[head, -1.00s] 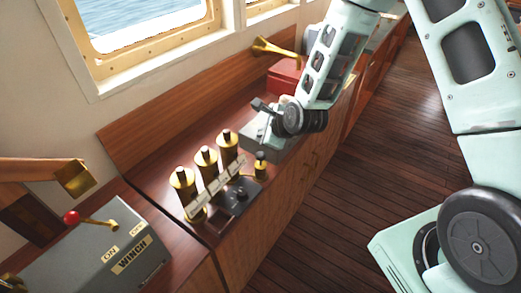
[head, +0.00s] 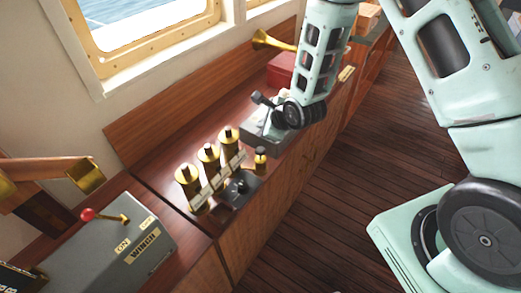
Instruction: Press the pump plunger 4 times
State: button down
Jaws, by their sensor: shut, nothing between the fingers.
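I cannot tell for certain which of these is the pump plunger. My gripper (head: 293,114) is at the lower end of my arm, over the grey box behind the post. It is apart from the post and the cylinders in the picture. It is shut and holds nothing. Its fingertips are hard to make out against the dark wrist.
The grey box (head: 262,134) with a dark lever lies under my wrist. A dark round fitting (head: 239,187) sits in front of the cylinders. A grey winch box (head: 110,248) with a red-knobbed lever stands at lower left. A red box (head: 281,70) and brass horn (head: 272,41) are behind.

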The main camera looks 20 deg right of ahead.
aim_at(262, 151)
notch_tip(262, 151, down, 8)
jog(key=b, duration=0.5)
jog(key=shift+f+b, duration=0.1)
jog(key=shift+b, duration=0.25)
dwell(1.5)
jog(key=shift+f+b, duration=0.4)
jog(key=shift+f+b, duration=1.35)
jog(key=shift+f, duration=0.2)
dwell(1.3)
jog(key=shift+r, duration=0.1)
dwell(0.3)
jog(key=shift+r+p, duration=1.3)
jog(key=shift+r, duration=0.55)
jog(key=shift+r, duration=0.15)
jog(key=shift+r+p, duration=1.7)
jog(key=shift+r, duration=0.7)
